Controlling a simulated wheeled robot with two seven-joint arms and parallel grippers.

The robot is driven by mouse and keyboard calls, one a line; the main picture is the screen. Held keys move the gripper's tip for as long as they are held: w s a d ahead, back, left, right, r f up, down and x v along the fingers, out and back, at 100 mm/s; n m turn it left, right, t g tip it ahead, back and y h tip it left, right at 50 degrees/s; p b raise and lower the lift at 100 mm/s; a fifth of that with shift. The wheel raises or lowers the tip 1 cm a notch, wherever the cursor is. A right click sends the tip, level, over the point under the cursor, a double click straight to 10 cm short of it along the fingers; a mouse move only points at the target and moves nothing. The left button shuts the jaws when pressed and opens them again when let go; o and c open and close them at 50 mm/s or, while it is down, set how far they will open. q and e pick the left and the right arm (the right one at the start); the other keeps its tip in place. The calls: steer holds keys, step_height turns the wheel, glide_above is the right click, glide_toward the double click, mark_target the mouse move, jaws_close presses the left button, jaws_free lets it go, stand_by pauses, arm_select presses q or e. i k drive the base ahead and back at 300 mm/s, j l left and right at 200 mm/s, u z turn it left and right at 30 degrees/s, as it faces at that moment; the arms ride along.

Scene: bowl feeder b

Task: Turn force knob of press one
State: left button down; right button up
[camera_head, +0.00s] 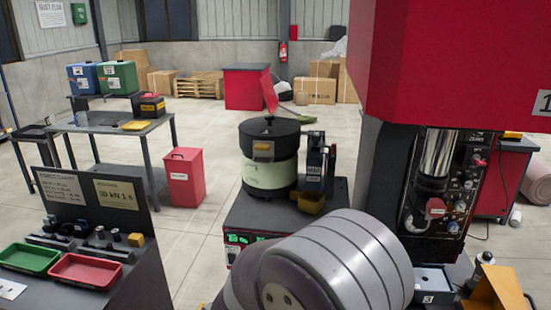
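Press one is the large machine at the right, with a red upper housing (455,60) and a white label reading 1 (543,103). Below the housing is a bright metal cylinder (438,153). A dark control panel (463,190) beside it carries several small knobs and buttons. A red round part (435,207) sits low at the panel's left; I cannot tell which part is the force knob. A grey rounded link of my arm fills the bottom centre, in front of the press's lower left. Neither gripper shows.
A bowl feeder (268,160) with a black lid stands on a dark cabinet left of the press. A table with a green tray (28,258) and a red tray (85,271) is at the lower left. A red bin (184,178) stands behind. Open floor lies beyond.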

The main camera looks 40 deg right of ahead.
mark_target(467, 183)
steer(key=z, duration=2.55)
steer(key=i+l, duration=0.1)
steer(key=l, duration=0.2)
steer(key=i+l+z, duration=0.1)
steer(key=l, duration=0.15)
